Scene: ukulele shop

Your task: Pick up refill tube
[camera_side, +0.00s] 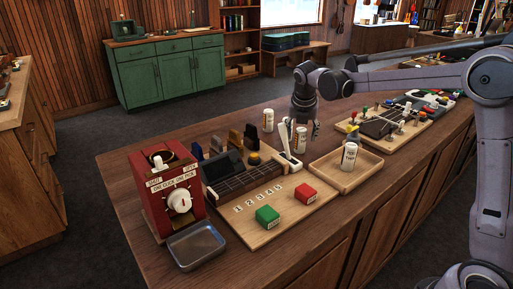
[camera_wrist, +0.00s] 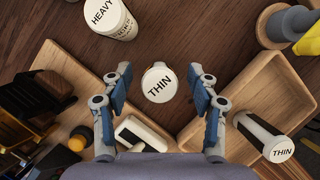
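A white refill tube (camera_wrist: 159,82) with a cap reading THIN stands on the table below my gripper (camera_wrist: 160,74), between its two fingers in the wrist view. The fingers are spread and I see a gap on both sides of the cap. In the side view this tube (camera_side: 300,140) stands upright under my gripper (camera_side: 303,124). A second tube (camera_wrist: 112,20), marked HEAVY, stands farther back (camera_side: 268,121). Another tube marked THIN (camera_wrist: 279,150) is in the wooden tray; it also shows in the side view (camera_side: 349,157).
The wooden tray (camera_side: 335,180) stands close on the right. On the left is a wooden board with a fretboard (camera_side: 246,180), a green block (camera_side: 267,217) and a red block (camera_side: 305,194). A red dial box (camera_side: 166,190) and metal tray (camera_side: 195,245) are farther left.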

